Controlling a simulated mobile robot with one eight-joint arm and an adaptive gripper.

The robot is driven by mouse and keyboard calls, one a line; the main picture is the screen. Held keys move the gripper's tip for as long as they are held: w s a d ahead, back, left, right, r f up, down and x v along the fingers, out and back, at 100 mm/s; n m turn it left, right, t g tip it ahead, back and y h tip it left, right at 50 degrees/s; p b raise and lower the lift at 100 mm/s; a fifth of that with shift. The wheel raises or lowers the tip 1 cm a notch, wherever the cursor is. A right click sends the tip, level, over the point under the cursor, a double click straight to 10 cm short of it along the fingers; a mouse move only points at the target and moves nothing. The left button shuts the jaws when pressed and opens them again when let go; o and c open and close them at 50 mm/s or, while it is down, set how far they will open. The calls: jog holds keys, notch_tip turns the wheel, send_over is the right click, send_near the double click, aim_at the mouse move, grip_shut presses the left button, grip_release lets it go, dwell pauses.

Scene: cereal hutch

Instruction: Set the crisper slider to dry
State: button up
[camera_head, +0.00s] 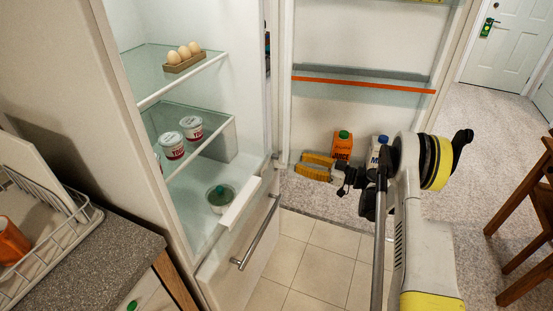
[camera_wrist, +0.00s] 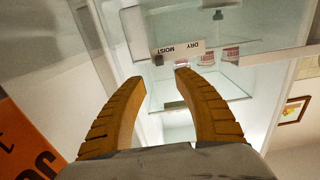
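The label plate (camera_wrist: 180,48) with the words DRY and MOIST shows upside down in the wrist view. A small dark knob, the crisper slider (camera_wrist: 158,60), sits at its left end, beside MOIST and away from DRY. My gripper (camera_wrist: 160,76) is open and empty. Its two yellow ridged fingers point toward the slider and appear apart from it. In the head view my gripper (camera_head: 301,163) is in front of the open fridge door, right of the crisper drawer (camera_head: 225,270). I cannot make out the slider or its label in the head view.
An orange juice carton (camera_head: 342,146) and a milk carton (camera_head: 378,150) stand in the door behind my gripper. Yogurt tubs (camera_head: 191,128), eggs (camera_head: 184,52) and a green-lidded bowl (camera_head: 220,196) are inside the fridge. A drawer handle (camera_head: 262,235) sticks out. Tiled floor (camera_head: 320,250) is clear.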

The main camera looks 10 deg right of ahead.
aim_at(278, 157)
jog(key=b+x, duration=0.3)
jog(key=x, duration=0.7)
grip_shut()
